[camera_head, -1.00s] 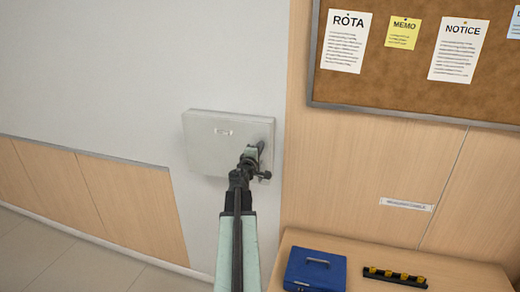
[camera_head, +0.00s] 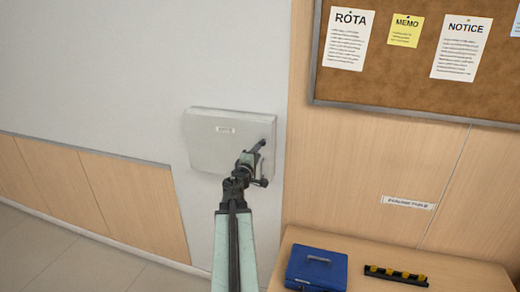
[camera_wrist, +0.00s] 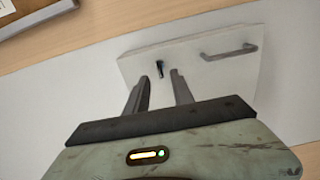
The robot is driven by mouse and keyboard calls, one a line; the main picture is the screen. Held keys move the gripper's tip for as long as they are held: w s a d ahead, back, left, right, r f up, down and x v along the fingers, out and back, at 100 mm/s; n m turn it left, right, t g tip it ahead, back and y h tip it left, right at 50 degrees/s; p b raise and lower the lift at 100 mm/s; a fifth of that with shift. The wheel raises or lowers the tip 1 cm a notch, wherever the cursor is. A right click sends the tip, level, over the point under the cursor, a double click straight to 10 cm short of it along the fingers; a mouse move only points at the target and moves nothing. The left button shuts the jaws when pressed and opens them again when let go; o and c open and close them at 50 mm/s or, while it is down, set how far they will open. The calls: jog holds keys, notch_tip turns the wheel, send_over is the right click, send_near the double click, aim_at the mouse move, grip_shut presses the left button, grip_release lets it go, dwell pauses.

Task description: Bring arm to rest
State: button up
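My gripper (camera_head: 256,160) is in front of the right part of a pale grey wall box (camera_head: 215,140) in the head view. In the wrist view my gripper (camera_wrist: 160,77) shows two dark fingers apart, with nothing held between them. The box front (camera_wrist: 195,75) lies beyond the fingertips there. A small dark key-like piece (camera_wrist: 159,69) stands on the box face just past the tips, apart from them as far as I can tell. A grey bar handle (camera_wrist: 229,53) is to its right. The box looks shut. My arm hides its lower right part in the head view.
A wooden counter (camera_head: 400,265) at lower right holds a blue cash box (camera_head: 317,269) and a black rack with yellow pieces (camera_head: 396,276). A cork notice board (camera_head: 420,85) hangs above. Clear floor (camera_head: 60,255) lies at lower left.

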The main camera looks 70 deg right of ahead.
jog(key=shift+a, duration=0.8)
